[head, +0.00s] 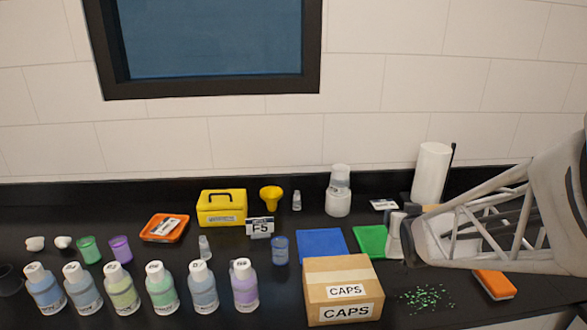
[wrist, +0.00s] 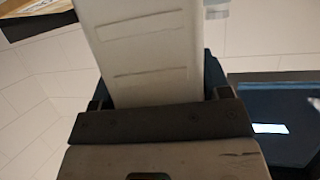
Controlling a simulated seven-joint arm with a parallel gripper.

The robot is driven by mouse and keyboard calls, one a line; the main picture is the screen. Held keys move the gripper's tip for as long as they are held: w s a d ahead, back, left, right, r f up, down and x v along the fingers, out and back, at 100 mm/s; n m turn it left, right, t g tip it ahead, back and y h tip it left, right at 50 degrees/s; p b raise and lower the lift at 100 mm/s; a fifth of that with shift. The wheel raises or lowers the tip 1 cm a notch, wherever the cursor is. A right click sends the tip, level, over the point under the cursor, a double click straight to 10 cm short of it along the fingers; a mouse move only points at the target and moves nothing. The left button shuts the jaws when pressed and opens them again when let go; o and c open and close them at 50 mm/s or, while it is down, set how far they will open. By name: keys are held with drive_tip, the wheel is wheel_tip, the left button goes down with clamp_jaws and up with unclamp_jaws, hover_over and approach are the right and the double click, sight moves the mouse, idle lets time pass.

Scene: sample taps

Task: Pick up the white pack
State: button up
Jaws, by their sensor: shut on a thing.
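The white pack (wrist: 145,50) fills the upper middle of the wrist view, a pale flat-faced block with thin lines across it. My gripper (wrist: 158,92) is shut on it, with a dark finger on either side. In the head view my gripper (head: 408,240) comes in from the right, over the green mat. The white pack (head: 394,236) shows there as a pale upright piece at the fingers, partly hidden by the gripper. I cannot tell from this view how far it is above the counter.
A CAPS box (head: 343,291) stands in front of a blue mat (head: 321,243) and the green mat (head: 370,240). A paper roll (head: 431,173) stands behind my gripper. Green bits (head: 427,298) and an orange sponge-like block (head: 494,285) lie in front. Several bottles (head: 162,288) line the left.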

drive_tip(key=shift+r, duration=0.6)
drive_tip(key=shift+a, duration=0.1)
idle(0.7)
